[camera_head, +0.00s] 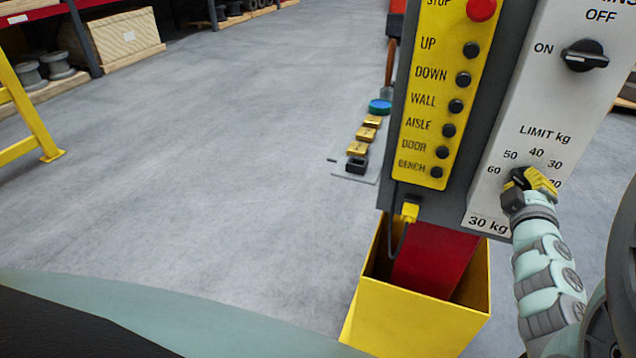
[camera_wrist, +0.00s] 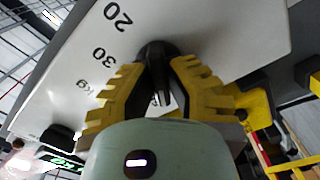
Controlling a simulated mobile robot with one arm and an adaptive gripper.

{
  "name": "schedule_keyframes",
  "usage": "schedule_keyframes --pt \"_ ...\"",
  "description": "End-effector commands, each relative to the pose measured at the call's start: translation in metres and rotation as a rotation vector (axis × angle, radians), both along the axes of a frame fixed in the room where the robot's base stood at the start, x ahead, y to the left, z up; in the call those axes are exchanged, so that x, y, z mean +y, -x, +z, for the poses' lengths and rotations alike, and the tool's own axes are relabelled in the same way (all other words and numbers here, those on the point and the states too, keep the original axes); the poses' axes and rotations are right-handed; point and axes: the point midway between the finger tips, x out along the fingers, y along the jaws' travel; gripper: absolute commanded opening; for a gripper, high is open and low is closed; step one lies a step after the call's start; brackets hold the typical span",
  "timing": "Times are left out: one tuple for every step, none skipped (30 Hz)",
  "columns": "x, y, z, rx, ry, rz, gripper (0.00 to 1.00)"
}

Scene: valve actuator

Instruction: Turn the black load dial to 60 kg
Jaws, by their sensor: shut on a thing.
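The black load dial (camera_head: 519,176) sits on the white panel under the words "LIMIT kg", with 60, 50, 40, 30 and a partly hidden 20 around it. My gripper (camera_head: 532,184) covers much of it in the head view. In the wrist view the dial (camera_wrist: 156,50) stands between the two yellow toothed fingers of my gripper (camera_wrist: 157,70), which is shut on it. Which number the dial points to cannot be told. A plate below the dial (camera_head: 488,224) reads "30 kg".
Above is a black ON/OFF knob (camera_head: 585,56). To the left is a yellow button panel (camera_head: 450,95) with a red stop button (camera_head: 481,9). A yellow bin (camera_head: 420,310) stands below. Open grey floor (camera_head: 200,150) lies to the left.

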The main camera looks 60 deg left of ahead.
Motion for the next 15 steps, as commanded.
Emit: schedule_keyframes --pt "0.0018 0.0011 -0.0043 -0.027 0.041 0.006 0.00" --pt "0.0017 0.0010 -0.0044 -0.042 0.063 0.005 0.00" --pt "0.0016 0.0011 -0.0045 -0.062 0.093 0.004 0.00" --pt "0.0017 0.0012 -0.0043 -0.077 0.117 0.004 0.00" --pt "0.0019 0.0013 -0.0042 -0.092 0.138 0.005 0.00" --pt "0.0023 0.0017 -0.0040 -0.112 0.166 0.007 0.00" --pt "0.0025 0.0018 -0.0040 -0.126 0.185 0.007 0.00" --pt "0.0025 0.0018 -0.0039 -0.140 0.206 0.008 0.00" --pt "0.0023 0.0018 -0.0041 -0.156 0.231 0.007 0.00" --pt "0.0022 0.0017 -0.0040 -0.168 0.248 0.007 0.00" --pt "0.0020 0.0016 -0.0041 -0.179 0.266 0.005 0.00" --pt "0.0015 0.0013 -0.0042 -0.194 0.290 0.004 0.00" --pt "0.0013 0.0012 -0.0043 -0.204 0.304 0.003 0.00" --pt "0.0012 0.0012 -0.0043 -0.213 0.317 0.003 0.00" --pt "0.0011 0.0011 -0.0043 -0.225 0.336 0.003 0.00"
